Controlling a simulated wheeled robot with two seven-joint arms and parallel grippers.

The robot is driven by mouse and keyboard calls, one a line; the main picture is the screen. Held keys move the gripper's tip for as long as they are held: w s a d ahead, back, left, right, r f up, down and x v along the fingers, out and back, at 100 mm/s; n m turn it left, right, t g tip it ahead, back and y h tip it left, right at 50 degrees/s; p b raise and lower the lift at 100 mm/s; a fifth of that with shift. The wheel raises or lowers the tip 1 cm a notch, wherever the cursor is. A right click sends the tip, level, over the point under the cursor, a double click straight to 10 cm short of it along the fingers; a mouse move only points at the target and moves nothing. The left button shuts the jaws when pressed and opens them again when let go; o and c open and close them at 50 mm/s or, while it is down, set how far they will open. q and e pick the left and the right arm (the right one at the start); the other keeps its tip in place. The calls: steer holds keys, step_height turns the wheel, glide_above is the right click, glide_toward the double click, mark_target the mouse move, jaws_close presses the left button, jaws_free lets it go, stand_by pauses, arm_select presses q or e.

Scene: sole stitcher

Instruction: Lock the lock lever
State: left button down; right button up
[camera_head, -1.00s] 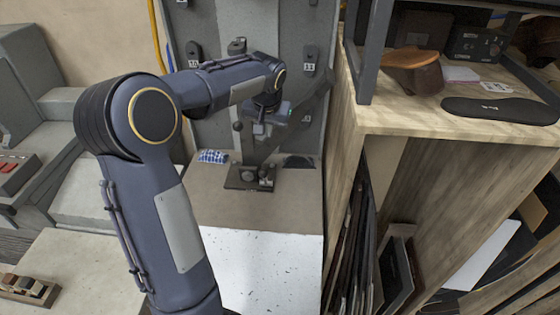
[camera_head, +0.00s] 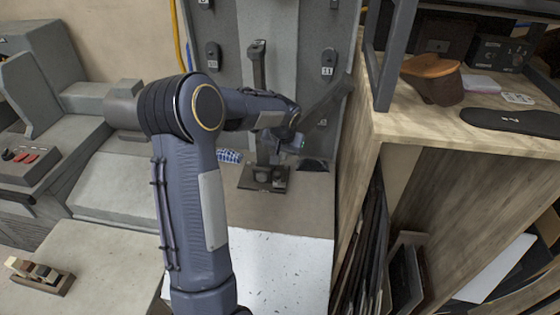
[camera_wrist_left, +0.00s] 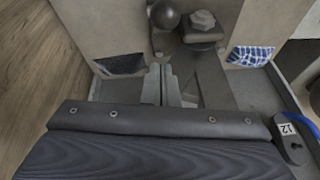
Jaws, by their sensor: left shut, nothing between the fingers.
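My left gripper (camera_head: 282,146) is above a dark clamp-like fixture (camera_head: 264,178) on the sewing machine's bed. In the left wrist view my left gripper (camera_wrist_left: 165,84) is shut and empty. Beyond its fingertips are a dark ball knob (camera_wrist_left: 166,14) and a hex nut (camera_wrist_left: 203,19); a gap seems to separate them from the fingers. In the head view my arm covers the knob. A grey upright lever (camera_head: 258,62) stands against the machine's tall panel, its lower part behind my arm. I cannot tell which of these is the lock lever. My right gripper is not in view.
A wooden shelf (camera_head: 400,124) stands close on the right, with shoe parts on top. A blue checked cloth (camera_head: 230,156) lies beside the fixture. Small numbered switches (camera_head: 328,62) line the panel. The white surface (camera_head: 280,270) in front is clear.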

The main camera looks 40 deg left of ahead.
arm_select(q)
steer(key=shift+s+d+f, duration=0.15)
steer(key=shift+s+f, duration=0.05)
steer(key=shift+s, duration=0.35)
steer(key=shift+s+d+f, duration=0.1)
steer(key=shift+s+f, duration=0.05)
steer(key=shift+s, duration=0.35)
steer(key=shift+s+d+f, duration=0.1)
steer(key=shift+s+f, duration=0.05)
steer(key=shift+f, duration=0.1)
